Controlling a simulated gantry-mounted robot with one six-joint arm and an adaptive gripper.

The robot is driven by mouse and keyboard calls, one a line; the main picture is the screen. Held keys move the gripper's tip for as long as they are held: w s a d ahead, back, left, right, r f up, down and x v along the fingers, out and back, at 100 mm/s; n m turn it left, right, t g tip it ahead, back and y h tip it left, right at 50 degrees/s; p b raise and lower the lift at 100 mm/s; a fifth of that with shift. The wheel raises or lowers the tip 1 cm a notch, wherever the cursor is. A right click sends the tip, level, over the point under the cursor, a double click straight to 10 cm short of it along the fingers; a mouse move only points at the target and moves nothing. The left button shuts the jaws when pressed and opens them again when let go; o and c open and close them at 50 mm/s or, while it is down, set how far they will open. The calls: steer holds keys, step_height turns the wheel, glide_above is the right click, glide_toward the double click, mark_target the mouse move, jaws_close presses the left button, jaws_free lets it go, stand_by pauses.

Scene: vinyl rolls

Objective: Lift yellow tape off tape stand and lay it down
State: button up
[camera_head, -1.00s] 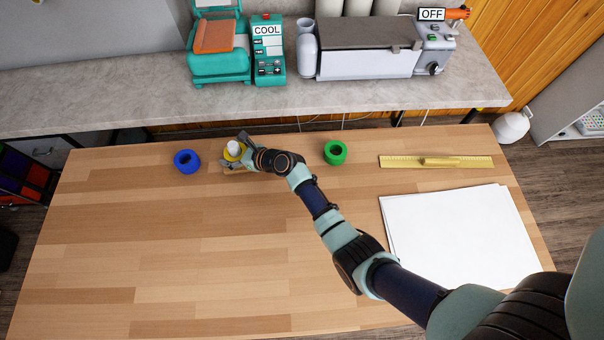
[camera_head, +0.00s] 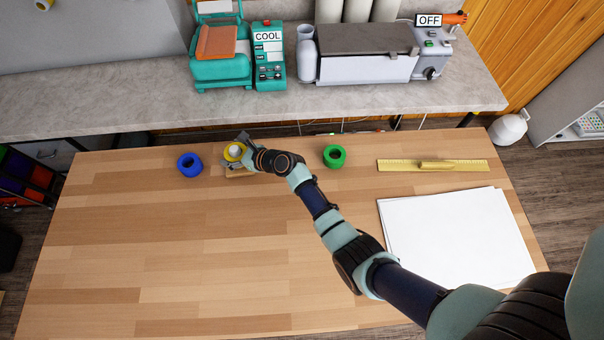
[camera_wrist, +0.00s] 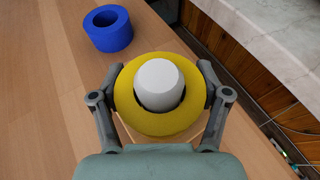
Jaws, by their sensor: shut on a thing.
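The yellow tape (camera_wrist: 155,123) is a ring around the white post of the tape stand (camera_wrist: 158,82) in the wrist view. My gripper (camera_wrist: 160,92) is shut on the yellow tape, with one finger at each side of the ring. The post's top sticks up through the tape's hole. In the head view, the yellow tape (camera_head: 234,151) is at the back left of the wooden table, with my gripper (camera_head: 240,150) around it from the right. The stand's wooden base (camera_head: 238,173) shows below the tape and is partly hidden by my gripper.
A blue tape roll (camera_head: 190,164) lies left of the stand and a green roll (camera_head: 334,156) lies to the right. A yellow ruler (camera_head: 390,165) and white paper (camera_head: 455,240) are on the right. The table's middle and front left (camera_head: 170,250) are clear.

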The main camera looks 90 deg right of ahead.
mark_target(230, 147)
steer(key=shift+r+p, duration=1.7)
steer(key=shift+r, duration=2.8)
